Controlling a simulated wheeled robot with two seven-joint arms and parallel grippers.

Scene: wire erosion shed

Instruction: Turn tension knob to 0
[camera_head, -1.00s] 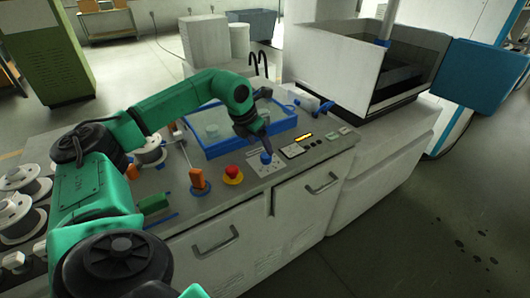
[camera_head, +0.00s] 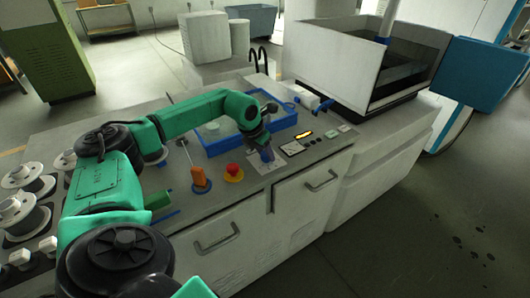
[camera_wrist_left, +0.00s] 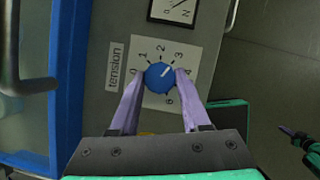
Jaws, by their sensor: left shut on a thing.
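The blue tension knob (camera_wrist_left: 158,78) sits on a white dial plate (camera_wrist_left: 153,99) with numbers around it, beside the label "tension" (camera_wrist_left: 115,66). Its white mark points up and right, around the 3 to 4 side; the 0 is at the left. My left gripper (camera_wrist_left: 161,80) has its two purple fingers on either side of the knob, shut on it. In the head view, my left gripper (camera_head: 267,155) reaches down to the console top and largely hides the knob.
A red emergency button (camera_head: 233,169) and an orange-handled tool (camera_head: 199,178) stand left of the gripper. A blue-rimmed tray (camera_head: 215,147) lies behind it. A second dial (camera_wrist_left: 179,10) is near the knob. Spools (camera_head: 22,176) stand at the far left.

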